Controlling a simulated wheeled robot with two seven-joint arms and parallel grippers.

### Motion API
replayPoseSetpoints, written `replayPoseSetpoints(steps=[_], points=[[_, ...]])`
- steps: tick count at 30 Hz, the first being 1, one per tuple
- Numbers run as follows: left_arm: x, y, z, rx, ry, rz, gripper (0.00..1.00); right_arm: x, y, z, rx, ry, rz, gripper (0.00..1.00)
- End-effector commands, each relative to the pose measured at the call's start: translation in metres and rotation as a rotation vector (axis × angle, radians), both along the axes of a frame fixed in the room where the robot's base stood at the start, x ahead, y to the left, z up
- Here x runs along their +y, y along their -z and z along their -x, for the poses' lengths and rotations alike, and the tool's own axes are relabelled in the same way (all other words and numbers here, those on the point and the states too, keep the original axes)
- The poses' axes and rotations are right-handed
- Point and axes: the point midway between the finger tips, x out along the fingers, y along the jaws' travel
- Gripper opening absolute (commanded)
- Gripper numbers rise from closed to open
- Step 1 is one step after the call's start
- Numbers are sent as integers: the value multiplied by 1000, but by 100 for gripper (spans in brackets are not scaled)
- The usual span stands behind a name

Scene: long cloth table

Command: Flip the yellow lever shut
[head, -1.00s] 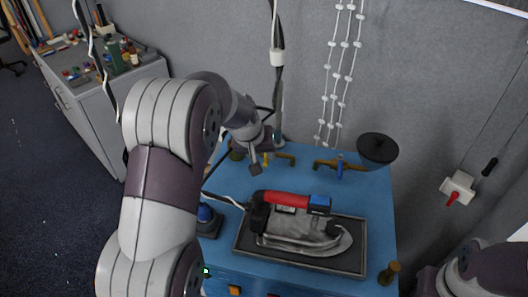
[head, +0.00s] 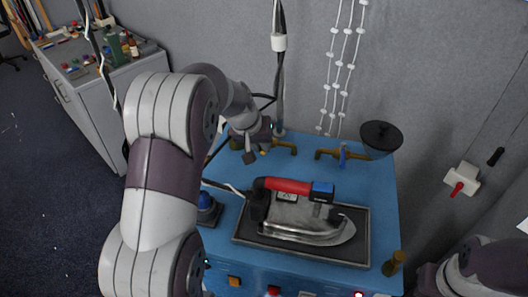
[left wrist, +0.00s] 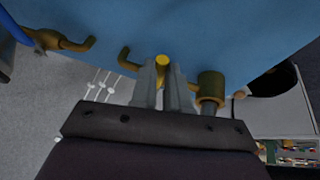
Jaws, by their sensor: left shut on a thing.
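The yellow lever (left wrist: 162,61) shows as a small rounded yellow end between the fingers of my left gripper (left wrist: 162,84) in the left wrist view. The fingers are shut on it. It sits by the brass pipe fittings on the blue table top. In the head view my left gripper (head: 254,155) is at the back left of the blue top, beside a brass pipe (head: 284,147). The lever is mostly hidden there. My right gripper is out of view; only part of that arm shows at the lower right.
A second brass tap with a blue lever (head: 342,155) stands right of the gripper, near a dark round dish (head: 381,138). An iron with a red handle (head: 288,186) rests on a framed dark plate. A blue-topped knob (head: 206,201) is at the left.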

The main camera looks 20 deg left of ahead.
Motion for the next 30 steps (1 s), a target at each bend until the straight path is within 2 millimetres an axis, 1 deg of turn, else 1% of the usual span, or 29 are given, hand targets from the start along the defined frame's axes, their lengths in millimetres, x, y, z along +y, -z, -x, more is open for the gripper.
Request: replayPoseSetpoints(steps=[1,6,11,12,13,14,23,26,30], points=[[3,6,-1,-5,15,-2,0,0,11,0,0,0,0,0],[3,-1,0,-3,41,-2,0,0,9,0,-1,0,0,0],[3,-1,0,-2,40,-2,0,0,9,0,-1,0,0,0],[3,-1,0,-2,40,-2,28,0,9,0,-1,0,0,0],[3,-1,0,-2,40,-2,38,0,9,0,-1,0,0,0],[3,-1,0,-2,40,-2,41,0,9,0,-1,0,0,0],[4,-3,1,-2,39,-1,41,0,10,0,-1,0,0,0],[6,-15,7,-6,39,-3,41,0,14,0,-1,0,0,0],[10,-48,22,-8,38,-5,41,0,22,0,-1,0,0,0]])
